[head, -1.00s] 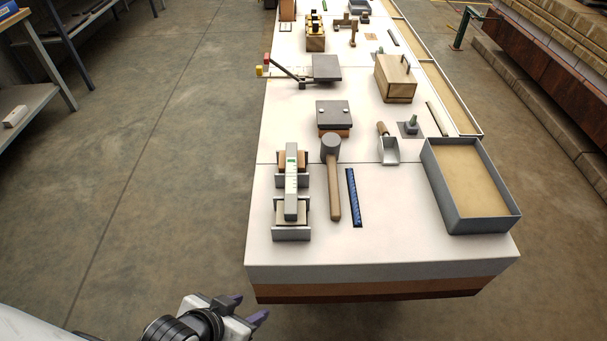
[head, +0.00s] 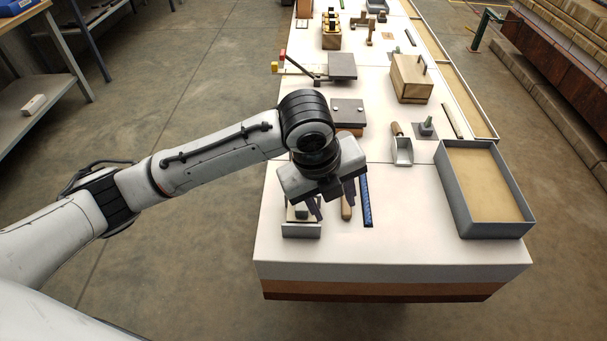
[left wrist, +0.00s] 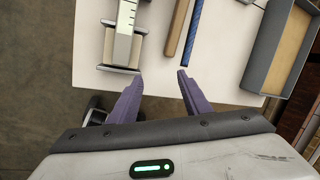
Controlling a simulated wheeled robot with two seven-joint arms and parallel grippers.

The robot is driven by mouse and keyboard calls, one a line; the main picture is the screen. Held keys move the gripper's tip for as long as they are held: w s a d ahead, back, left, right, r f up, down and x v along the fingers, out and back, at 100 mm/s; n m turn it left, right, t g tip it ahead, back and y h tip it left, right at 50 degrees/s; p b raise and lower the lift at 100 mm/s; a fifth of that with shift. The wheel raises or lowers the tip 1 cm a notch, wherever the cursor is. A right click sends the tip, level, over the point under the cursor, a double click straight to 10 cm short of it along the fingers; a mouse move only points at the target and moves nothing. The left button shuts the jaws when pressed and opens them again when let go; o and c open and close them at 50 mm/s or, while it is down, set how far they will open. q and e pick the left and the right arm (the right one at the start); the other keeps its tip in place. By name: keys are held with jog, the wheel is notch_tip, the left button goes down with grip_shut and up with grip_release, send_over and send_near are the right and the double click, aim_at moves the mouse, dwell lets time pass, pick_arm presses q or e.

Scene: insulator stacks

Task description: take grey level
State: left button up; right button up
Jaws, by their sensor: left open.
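The grey level (head: 301,212) rests lengthwise over the metal holder (head: 301,231) near the table's front left. Only its near end shows in the head view; my left arm hides the rest. In the left wrist view the level (left wrist: 124,18) is pale grey with dark marks, lying over the holder (left wrist: 123,52). My left gripper (head: 332,209) is open and empty above the table. In the left wrist view its purple fingers (left wrist: 159,74) are apart, with the level ahead and to the left of the gap. My right gripper is not in view.
The wooden mallet handle (head: 346,209) and a blue ruler (head: 366,204) lie right of the level. A grey tray with a tan floor (head: 484,184) stands at the right. A scoop (head: 402,152) and a wooden box (head: 411,80) are farther back. The front table strip is clear.

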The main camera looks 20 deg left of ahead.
pick_arm(q)
jog(key=w+a+r+m+y, duration=0.3)
jog(key=w+a+r+m, duration=0.1)
jog(key=w+a+r, duration=0.3)
jog(key=x, duration=0.3)
jog(key=a+x, duration=0.1)
jog(key=shift+s+f, duration=0.15)
jog(key=shift+f, duration=0.2)
jog(key=x, duration=0.5)
jog(key=shift+s+d+f, duration=0.1)
jog(key=shift+s+f, duration=0.05)
jog(key=shift+c, duration=0.2)
grip_shut()
